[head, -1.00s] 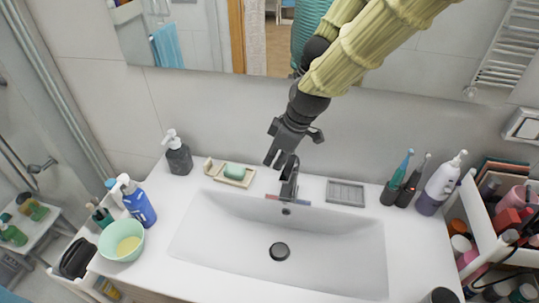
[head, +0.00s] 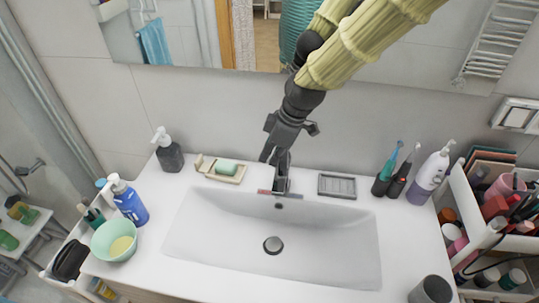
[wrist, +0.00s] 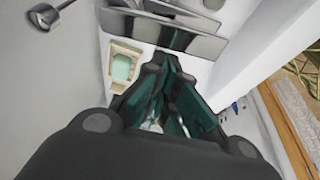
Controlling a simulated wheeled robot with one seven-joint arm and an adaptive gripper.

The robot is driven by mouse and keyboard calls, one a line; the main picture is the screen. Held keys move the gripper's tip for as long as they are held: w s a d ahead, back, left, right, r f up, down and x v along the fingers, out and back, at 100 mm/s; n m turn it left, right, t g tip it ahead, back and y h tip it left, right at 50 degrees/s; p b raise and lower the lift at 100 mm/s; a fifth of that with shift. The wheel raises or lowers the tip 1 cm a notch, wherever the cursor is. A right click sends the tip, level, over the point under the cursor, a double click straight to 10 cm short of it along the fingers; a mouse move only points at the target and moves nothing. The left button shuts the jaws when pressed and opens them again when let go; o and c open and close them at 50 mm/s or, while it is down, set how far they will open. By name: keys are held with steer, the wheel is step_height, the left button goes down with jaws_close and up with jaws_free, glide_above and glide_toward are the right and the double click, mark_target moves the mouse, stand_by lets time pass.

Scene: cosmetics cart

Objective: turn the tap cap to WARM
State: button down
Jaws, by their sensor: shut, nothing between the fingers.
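The dark tap (head: 282,178) stands upright at the back middle of the white basin. A small red mark (head: 264,192) shows at the left of its foot. My gripper (head: 268,158) is over the top of the tap, slightly to its left, with its fingers pointing down and shut on nothing. It overlaps the tap cap in the head view, so the cap's setting is hidden and I cannot tell whether they touch. In the wrist view the dark green fingers (wrist: 168,105) fill the middle, and the tap cannot be made out clearly.
A dish with green soap (head: 226,168) is left of the tap, and a dark soap dispenser (head: 170,156) beyond it. A grey ridged tray (head: 337,186) and toothbrushes (head: 392,164) are to the right. The mirror is behind; the basin (head: 320,245) is empty.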

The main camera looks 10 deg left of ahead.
steer(key=shift+a, duration=0.1)
step_height(320, 180, up, 9)
steer(key=b, duration=0.3)
steer(key=w+d+f+n+g+y, duration=0.1)
steer(key=d+f+y, duration=0.2)
steer(key=d, duration=0.7)
steer(key=w+d+f+y, duration=0.1)
steer(key=d+f+y, duration=0.15)
steer(key=d, duration=0.75)
steer(key=s+a+f+p, duration=0.1)
steer(key=a+f+p, duration=0.4)
steer(key=a, duration=0.6)
steer(key=shift+s+f, duration=0.2)
steer(key=shift+f, duration=0.45)
steer(key=shift+a, duration=0.15)
